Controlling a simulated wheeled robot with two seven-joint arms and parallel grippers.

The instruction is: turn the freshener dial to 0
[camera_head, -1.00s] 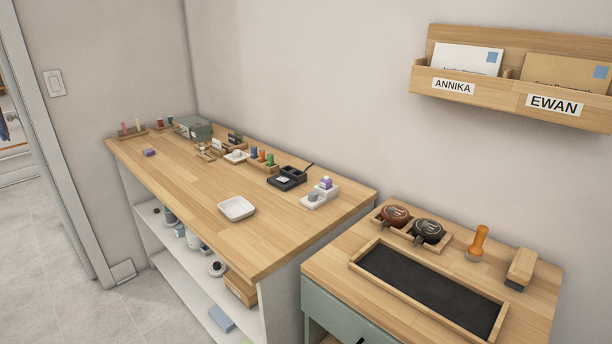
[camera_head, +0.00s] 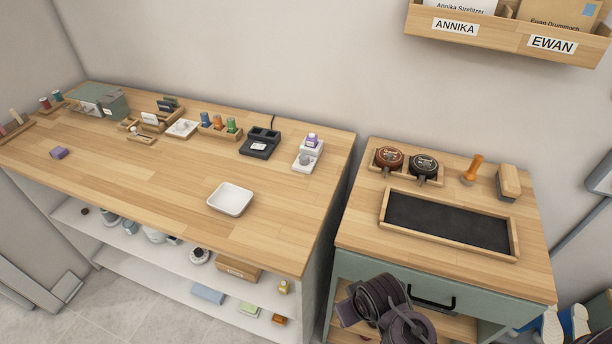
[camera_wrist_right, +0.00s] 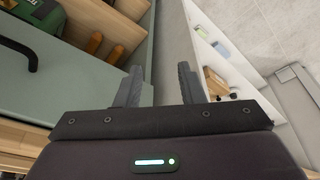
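A white unit with a purple-capped bottle (camera_head: 312,141) and a grey round part (camera_head: 305,159) stands near the right end of the long wooden counter; it looks like the freshener with its dial. The dial's marks are too small to read. My right gripper (camera_wrist_right: 160,72) is open and empty in the right wrist view, its two fingers apart. Part of my dark arm shows low in the head view, in front of the green cabinet and well below the freshener. My left gripper is not in view.
A black device (camera_head: 260,143) stands left of the freshener, and a white dish (camera_head: 230,199) lies in front. A second white unit with a round knob (camera_head: 182,128) stands farther left. The green cabinet (camera_head: 450,277) has a black drawer handle.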

